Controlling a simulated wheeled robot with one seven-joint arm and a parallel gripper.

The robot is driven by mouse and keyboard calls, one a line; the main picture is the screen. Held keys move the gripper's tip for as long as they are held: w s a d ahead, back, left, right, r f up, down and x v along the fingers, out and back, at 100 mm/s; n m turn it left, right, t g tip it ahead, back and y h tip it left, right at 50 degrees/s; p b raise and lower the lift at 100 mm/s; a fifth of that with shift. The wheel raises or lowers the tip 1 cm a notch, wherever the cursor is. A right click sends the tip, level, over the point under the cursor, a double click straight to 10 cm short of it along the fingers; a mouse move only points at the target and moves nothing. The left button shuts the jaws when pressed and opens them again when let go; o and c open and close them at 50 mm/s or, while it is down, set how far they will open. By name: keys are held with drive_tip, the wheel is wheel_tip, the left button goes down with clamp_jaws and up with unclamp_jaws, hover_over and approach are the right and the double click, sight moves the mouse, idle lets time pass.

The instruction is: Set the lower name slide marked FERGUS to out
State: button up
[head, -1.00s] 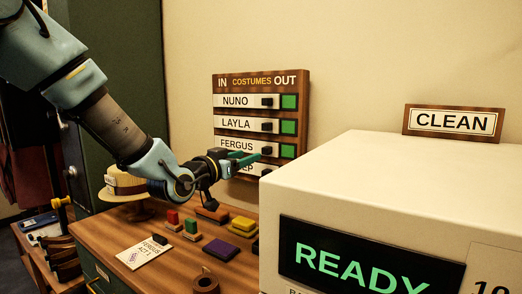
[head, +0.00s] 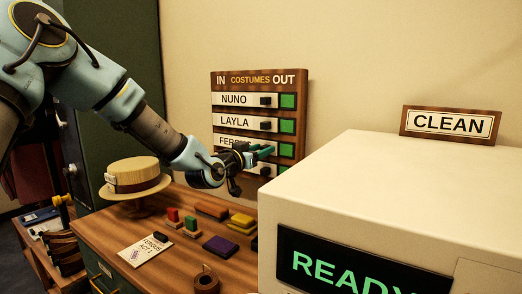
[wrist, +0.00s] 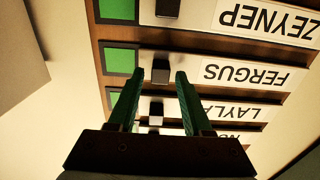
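The FERGUS slide (head: 229,141) is in the third row of the wall board (head: 303,90), partly hidden by my gripper in the head view. In the wrist view the board is upside down; the FERGUS slide (wrist: 255,75) has a black knob (wrist: 161,68), with a bare green square (wrist: 122,60) at the board's OUT end. My gripper (head: 268,150) is at this row. In the wrist view its green fingers (wrist: 160,74) are apart, their tips to either side of the FERGUS knob; contact cannot be told. The ZEYNEP slide (wrist: 265,18) is the row below FERGUS.
The LAYLA slide (head: 236,121) and NUNO slide (head: 234,100) sit above, green showing at their OUT ends. A large white machine (head: 370,180) stands at right front. A straw hat (head: 136,173) and small coloured blocks (head: 220,246) are on the table below.

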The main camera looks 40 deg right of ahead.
clamp_jaws()
idle(1.2)
